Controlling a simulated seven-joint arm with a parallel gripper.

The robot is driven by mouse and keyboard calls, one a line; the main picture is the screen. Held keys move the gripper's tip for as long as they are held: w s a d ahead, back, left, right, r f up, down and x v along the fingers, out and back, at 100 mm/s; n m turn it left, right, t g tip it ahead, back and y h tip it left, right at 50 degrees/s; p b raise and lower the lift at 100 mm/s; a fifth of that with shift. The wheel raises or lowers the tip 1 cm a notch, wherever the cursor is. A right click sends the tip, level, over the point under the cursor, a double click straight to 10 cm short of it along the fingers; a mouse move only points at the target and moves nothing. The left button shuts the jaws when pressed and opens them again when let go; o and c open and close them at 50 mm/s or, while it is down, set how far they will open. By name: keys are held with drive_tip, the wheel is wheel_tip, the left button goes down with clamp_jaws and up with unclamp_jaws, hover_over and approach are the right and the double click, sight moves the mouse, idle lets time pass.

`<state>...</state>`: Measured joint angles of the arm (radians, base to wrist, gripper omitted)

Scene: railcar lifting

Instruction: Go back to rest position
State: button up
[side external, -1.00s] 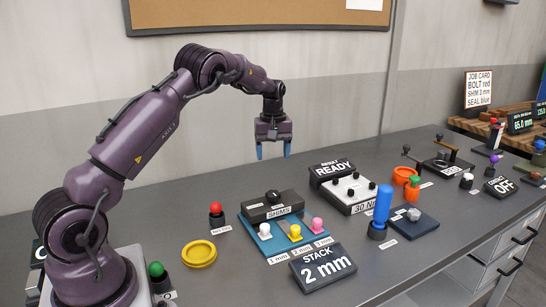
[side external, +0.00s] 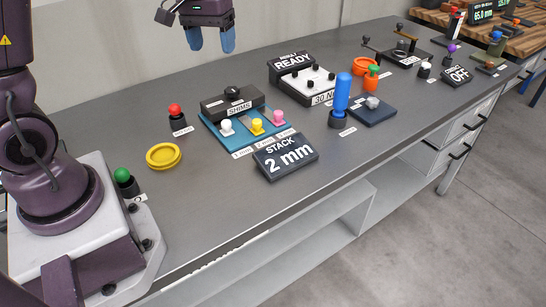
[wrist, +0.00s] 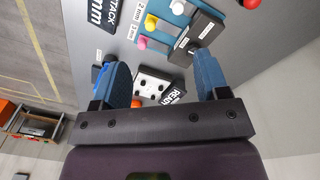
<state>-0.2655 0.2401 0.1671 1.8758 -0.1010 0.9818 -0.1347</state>
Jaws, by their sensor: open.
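My gripper (side external: 211,39) is raised above the back of the grey bench, near the top edge of the side external view. Its two blue fingers point down and are apart, with nothing between them. In the wrist view my gripper (wrist: 160,82) also shows open and empty, with the bench items well beyond its fingers. Most of my arm's upper part is out of the side external view.
Below stand a shims box (side external: 232,103) with white, yellow and pink knobs, a "STACK 2 mm" display (side external: 286,157), a "READY" unit (side external: 303,80), a blue-handled tool (side external: 341,95), a yellow ring (side external: 163,156), and red (side external: 176,112) and green (side external: 123,177) buttons. Air around my gripper is clear.

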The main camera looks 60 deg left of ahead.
drive_tip(key=s+d+r+m+t, duration=0.2)
drive_tip(key=s+d+r+m, duration=0.1)
drive_tip(key=s+d, duration=0.4)
drive_tip(key=s+d+r+m+t, duration=0.2)
drive_tip(key=s+d+r+m, duration=0.2)
drive_tip(key=s+d, duration=0.3)
drive_tip(key=shift+s+d+r+t, duration=0.2)
drive_tip(key=shift+s+r+t, duration=0.2)
drive_tip(key=shift+s, duration=0.2)
